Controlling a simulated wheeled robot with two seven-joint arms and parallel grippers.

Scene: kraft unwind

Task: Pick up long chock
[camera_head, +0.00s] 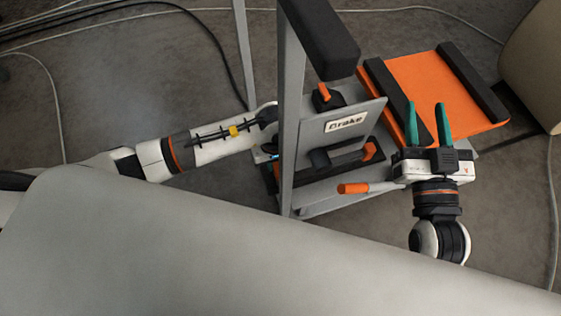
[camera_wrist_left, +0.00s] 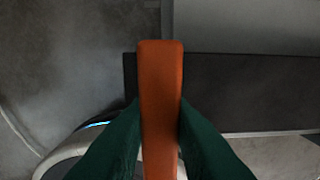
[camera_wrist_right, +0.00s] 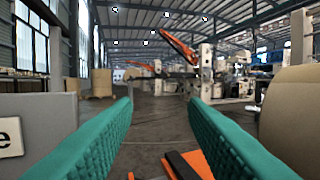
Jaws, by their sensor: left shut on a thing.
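My left gripper (camera_wrist_left: 160,115) is shut on an orange upright piece (camera_wrist_left: 161,65), which looks like the handle of the long chock. A long dark bar (camera_wrist_left: 235,90) lies across behind it; I cannot tell whether the two are joined. In the head view the left arm reaches in from the left, and its fingers are hidden around the grey post. My right gripper (camera_head: 425,108) is open and empty beside the orange platform, its green fingers pointing away. These fingers also show spread apart in the right wrist view (camera_wrist_right: 160,120).
A grey post (camera_head: 293,110) with a black padded top stands close to the left arm. A panel marked Brake (camera_head: 352,122) is right of it. An orange platform (camera_head: 420,85) with black bars lies at the right, and a large roll (camera_head: 535,60) stands beyond it.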

